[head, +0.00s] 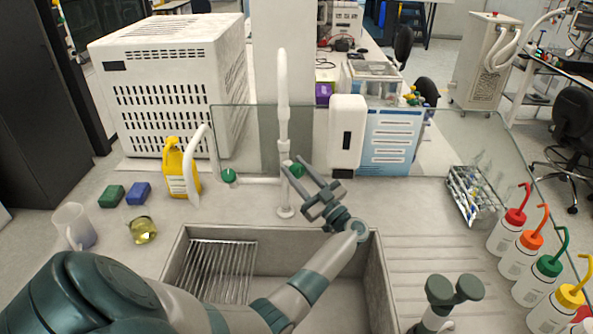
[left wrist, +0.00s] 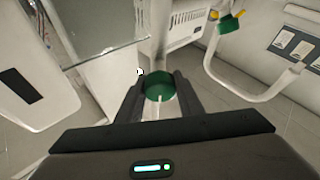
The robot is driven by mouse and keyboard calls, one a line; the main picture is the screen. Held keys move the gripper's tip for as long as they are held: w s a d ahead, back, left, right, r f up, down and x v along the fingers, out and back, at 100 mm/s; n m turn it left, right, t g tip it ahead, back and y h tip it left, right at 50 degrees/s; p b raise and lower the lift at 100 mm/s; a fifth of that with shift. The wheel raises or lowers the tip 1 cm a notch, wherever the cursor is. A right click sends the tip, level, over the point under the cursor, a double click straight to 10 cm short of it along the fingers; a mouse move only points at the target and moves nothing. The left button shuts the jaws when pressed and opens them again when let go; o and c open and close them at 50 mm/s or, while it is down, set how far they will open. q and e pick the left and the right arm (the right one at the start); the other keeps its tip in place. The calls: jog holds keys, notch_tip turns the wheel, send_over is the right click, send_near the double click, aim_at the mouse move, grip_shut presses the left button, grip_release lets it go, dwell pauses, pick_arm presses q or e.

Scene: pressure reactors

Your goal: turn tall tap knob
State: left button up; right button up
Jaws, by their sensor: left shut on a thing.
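The tall white tap (head: 283,110) stands upright behind the sink. Its green knob (head: 298,170) sits low on its right side, partly hidden by my fingers. My left gripper (head: 293,164) reaches over the sink from the front. In the left wrist view the green knob (left wrist: 160,86) lies between the two dark fingers of my left gripper (left wrist: 160,92), which are shut on it. Its far face is hidden. My right gripper does not show.
A lower white tap (head: 199,150) with another green knob (head: 228,176) stands left. A yellow bottle (head: 180,170) is beside it. The sink (head: 375,270) is in front. A glass screen (head: 255,135) rises behind. Wash bottles (head: 508,232) line the right edge.

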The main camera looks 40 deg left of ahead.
pick_arm(q)
jog(key=shift+f, duration=0.1)
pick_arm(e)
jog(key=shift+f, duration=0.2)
